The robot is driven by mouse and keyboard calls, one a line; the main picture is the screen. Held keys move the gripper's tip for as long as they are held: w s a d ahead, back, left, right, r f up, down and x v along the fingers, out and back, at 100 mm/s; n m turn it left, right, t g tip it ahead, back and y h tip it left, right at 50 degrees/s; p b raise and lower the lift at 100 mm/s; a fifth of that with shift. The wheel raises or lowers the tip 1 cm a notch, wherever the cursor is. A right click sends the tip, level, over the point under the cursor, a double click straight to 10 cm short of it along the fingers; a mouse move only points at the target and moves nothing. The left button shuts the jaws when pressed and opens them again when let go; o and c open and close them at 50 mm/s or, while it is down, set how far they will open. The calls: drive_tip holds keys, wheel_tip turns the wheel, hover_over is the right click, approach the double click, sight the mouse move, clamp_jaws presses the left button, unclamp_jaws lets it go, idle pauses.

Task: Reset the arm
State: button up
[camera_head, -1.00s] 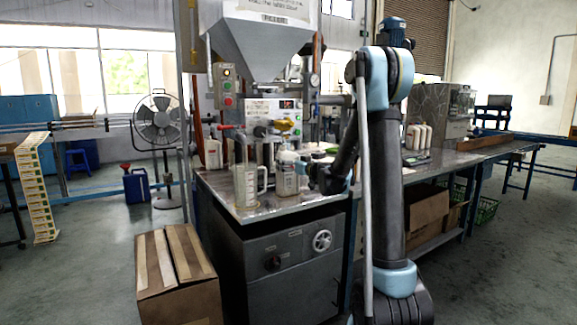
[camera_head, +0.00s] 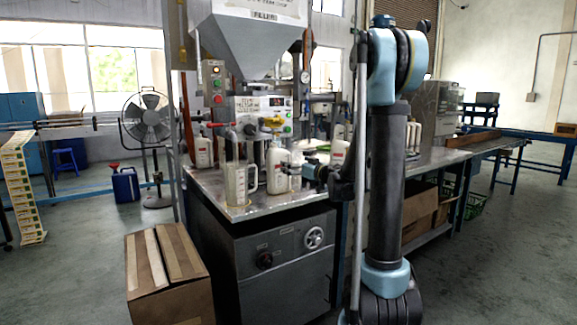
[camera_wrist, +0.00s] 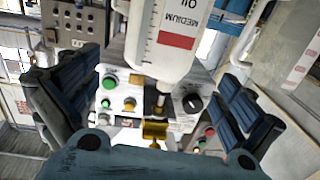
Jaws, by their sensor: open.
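My gripper (camera_head: 314,172) is open, with dark ridged fingers spread wide at the left and right of the wrist view (camera_wrist: 152,100). In the head view it sits at the right of the steel worktop (camera_head: 225,205), partly hidden by my own arm. A white oil bottle (camera_head: 277,170) stands on the worktop just left of my gripper. In the wrist view a white bottle (camera_wrist: 178,50) with a red label and the words "MEDIUM OIL" shows between the fingers, appearing upside down, with no finger touching it.
A clear measuring jug (camera_head: 237,183) stands left of the bottle. The filling machine's hopper (camera_head: 255,45) and control panel (camera_head: 262,108) rise behind. A cardboard box (camera_head: 168,275) is on the floor at front left. More white bottles (camera_head: 338,150) stand at the right.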

drive_tip(key=s+d+f+g+h, duration=0.1)
drive_tip(key=s+f+g, duration=0.15)
drive_tip(key=s, duration=0.55)
drive_tip(key=s+d+f+m+g+h, duration=0.1)
drive_tip(key=s+f+g, duration=0.15)
drive_tip(key=s, duration=0.55)
drive_tip(key=s+d+f+g+h, duration=0.1)
drive_tip(key=s+f+g, duration=0.15)
drive_tip(key=s, duration=0.45)
drive_tip(key=s+d+f+m+g+h, duration=0.1)
drive_tip(key=s+d+f+m+h, duration=0.1)
drive_tip(key=s+d+f, duration=0.2)
drive_tip(key=s+d+f+m+g+h, duration=0.2)
drive_tip(key=s+d, duration=0.4)
drive_tip(key=s, duration=0.5)
drive_tip(key=s+d+f+m+g+h, duration=0.1)
drive_tip(key=s+d+f+m+h, duration=0.1)
drive_tip(key=s+d+f+h, duration=0.2)
drive_tip(key=s+f, duration=0.2)
drive_tip(key=s, duration=0.1)
drive_tip(key=shift+s+d, duration=0.2)
drive_tip(key=shift+d, duration=0.2)
drive_tip(key=shift+w+f+g, duration=0.1)
drive_tip(key=shift+f+g, duration=0.05)
drive_tip(key=shift+g, duration=0.1)
drive_tip(key=shift+w+f, duration=0.15)
drive_tip(key=shift+w, duration=0.2)
